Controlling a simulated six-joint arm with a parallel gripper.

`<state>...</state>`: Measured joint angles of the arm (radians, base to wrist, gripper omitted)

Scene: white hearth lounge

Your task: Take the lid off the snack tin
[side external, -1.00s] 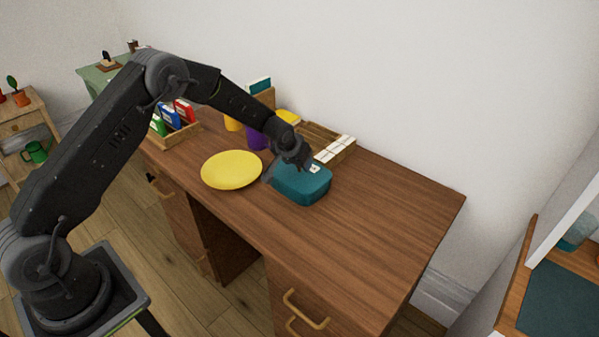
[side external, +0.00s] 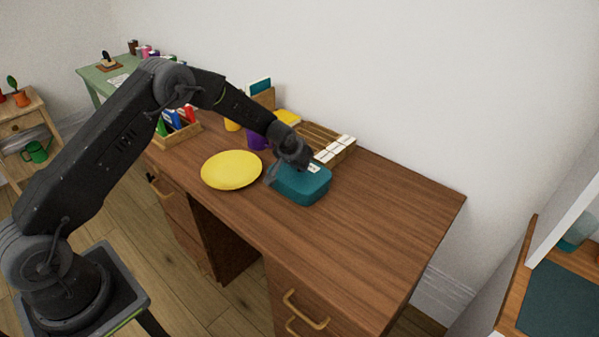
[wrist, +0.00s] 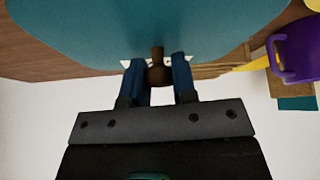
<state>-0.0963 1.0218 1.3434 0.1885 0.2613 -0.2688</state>
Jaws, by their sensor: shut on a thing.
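The teal snack tin (side external: 302,187) sits on the brown desk, right of the yellow plate. Its teal lid (wrist: 130,28) fills the top of the wrist view, with a brown knob (wrist: 157,72) and a white label partly hidden behind my fingers. My gripper (wrist: 158,80) has its two blue fingers on either side of the knob and is shut on it. In the side view my gripper (side external: 303,166) is at the top of the tin. I cannot see a gap between lid and tin.
The yellow plate (side external: 231,170) lies close left of the tin. A purple mug (side external: 257,139), a wooden rack (side external: 318,137) with white blocks and a wooden box (side external: 178,133) of binders stand behind. The desk's right half (side external: 390,210) is clear.

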